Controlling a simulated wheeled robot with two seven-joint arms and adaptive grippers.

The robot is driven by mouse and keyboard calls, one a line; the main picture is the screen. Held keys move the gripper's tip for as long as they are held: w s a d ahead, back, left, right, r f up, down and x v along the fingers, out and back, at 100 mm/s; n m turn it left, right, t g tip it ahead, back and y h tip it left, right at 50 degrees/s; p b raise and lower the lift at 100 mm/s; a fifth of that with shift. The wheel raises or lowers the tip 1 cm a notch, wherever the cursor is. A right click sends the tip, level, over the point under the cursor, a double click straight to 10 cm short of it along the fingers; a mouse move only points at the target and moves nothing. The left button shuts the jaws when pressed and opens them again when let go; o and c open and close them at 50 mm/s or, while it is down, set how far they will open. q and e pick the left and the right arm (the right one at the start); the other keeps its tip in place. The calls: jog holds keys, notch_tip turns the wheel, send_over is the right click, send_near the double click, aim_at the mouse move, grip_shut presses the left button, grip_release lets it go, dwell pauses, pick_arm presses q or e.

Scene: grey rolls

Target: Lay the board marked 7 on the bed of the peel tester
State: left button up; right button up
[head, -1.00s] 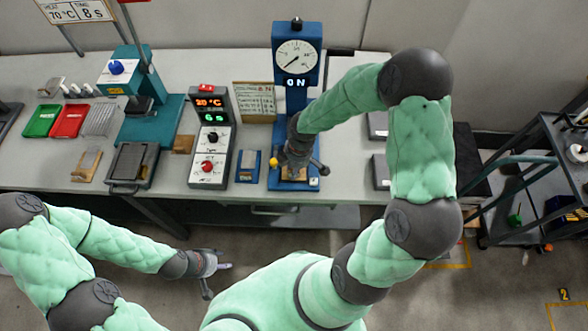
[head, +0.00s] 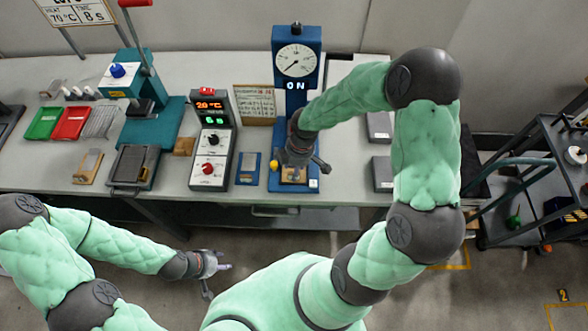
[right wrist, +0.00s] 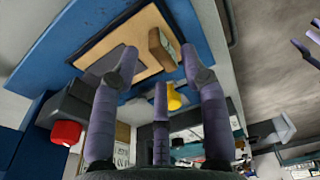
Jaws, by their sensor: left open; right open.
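The blue peel tester (head: 296,97) with a round dial stands at the back of the bench, its display reading ON. A tan board (right wrist: 115,42) lies on its blue bed (head: 311,184), with a small brown block on the board; no number is readable. My right gripper (head: 300,168) is open just above the bed and partly hides the board in the head view. In the right wrist view its fingers (right wrist: 160,75) are spread and empty, apart from the board as far as I can tell. My left gripper (head: 216,276) is open and empty, low in front of the bench.
A timer box (head: 211,140) stands left of the tester, with a small blue plate (head: 249,168) between them. Farther left are a teal press (head: 150,121), a dark tray (head: 134,165), another tan board (head: 88,166) and green and red trays. A cart (head: 520,190) stands at right.

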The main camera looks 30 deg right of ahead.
notch_tip(320, 180, up, 9)
jog(key=d+p, duration=0.1)
jog(key=p, duration=0.1)
jog(key=shift+s+r, duration=0.2)
jog(key=shift+s, duration=0.15)
